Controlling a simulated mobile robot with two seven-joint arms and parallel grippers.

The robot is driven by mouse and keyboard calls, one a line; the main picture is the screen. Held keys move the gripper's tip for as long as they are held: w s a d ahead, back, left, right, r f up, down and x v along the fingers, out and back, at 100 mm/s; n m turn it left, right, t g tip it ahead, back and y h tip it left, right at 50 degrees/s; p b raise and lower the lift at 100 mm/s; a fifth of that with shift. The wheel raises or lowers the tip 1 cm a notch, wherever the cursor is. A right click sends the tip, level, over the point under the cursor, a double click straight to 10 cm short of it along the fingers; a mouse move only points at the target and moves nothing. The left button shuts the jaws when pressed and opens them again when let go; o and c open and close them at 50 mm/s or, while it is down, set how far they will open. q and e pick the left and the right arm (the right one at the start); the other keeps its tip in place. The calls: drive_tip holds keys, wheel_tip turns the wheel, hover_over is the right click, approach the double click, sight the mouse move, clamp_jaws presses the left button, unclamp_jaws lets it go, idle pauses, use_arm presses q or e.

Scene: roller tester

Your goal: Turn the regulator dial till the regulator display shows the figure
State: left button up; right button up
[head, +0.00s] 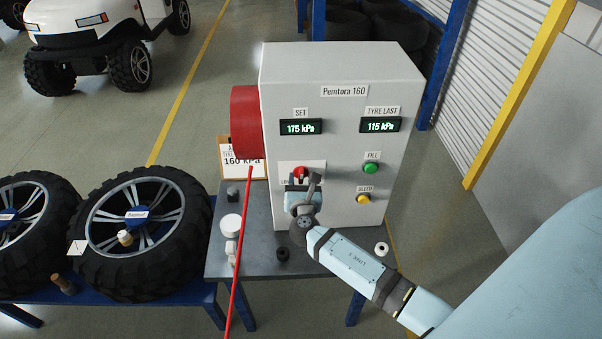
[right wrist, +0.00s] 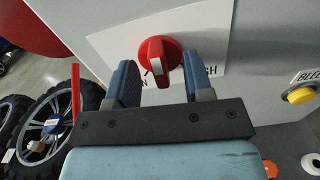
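The regulator is a white box (head: 340,150) labelled Pemtora 160, standing on a grey table. Its SET display (head: 301,127) reads 175 kPa, and its TYRE LAST display (head: 380,125) reads 115 kPa. The red dial (head: 300,172) is on the lower left of the front face; it also shows in the right wrist view (right wrist: 160,56) with a white mark on its grip. My right gripper (head: 302,183) is at the dial. In the right wrist view its two fingers (right wrist: 157,80) are apart on either side of the dial, with gaps visible. My left gripper is not in view.
A partly hidden card (head: 243,160) shows 160 kPa. A red hose (head: 239,250) runs down past a white gauge (head: 230,226). Tyres (head: 140,232) lie on a blue bench at left.

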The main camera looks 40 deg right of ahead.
drive_tip(key=shift+o, duration=0.5)
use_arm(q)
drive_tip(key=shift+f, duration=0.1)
use_arm(e)
drive_tip(key=v, duration=0.6)
idle(0.5)
drive_tip(key=s+a+f+m+g+y, duration=0.4)
drive_tip(key=s+a+f+m+y, duration=0.2)
drive_tip(key=s+f+m, duration=0.4)
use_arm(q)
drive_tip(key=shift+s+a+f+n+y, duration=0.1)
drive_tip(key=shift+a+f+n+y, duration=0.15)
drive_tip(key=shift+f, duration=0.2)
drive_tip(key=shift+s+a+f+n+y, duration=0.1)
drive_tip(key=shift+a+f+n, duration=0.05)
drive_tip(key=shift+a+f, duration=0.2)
use_arm(e)
drive_tip(key=s+a+f+m+y, duration=0.1)
drive_tip(key=s+a+m+y, duration=0.5)
drive_tip(key=s+m, duration=0.6)
drive_tip(key=a+m, duration=0.1)
drive_tip(key=m, duration=0.3)
drive_tip(key=shift+g, duration=0.3)
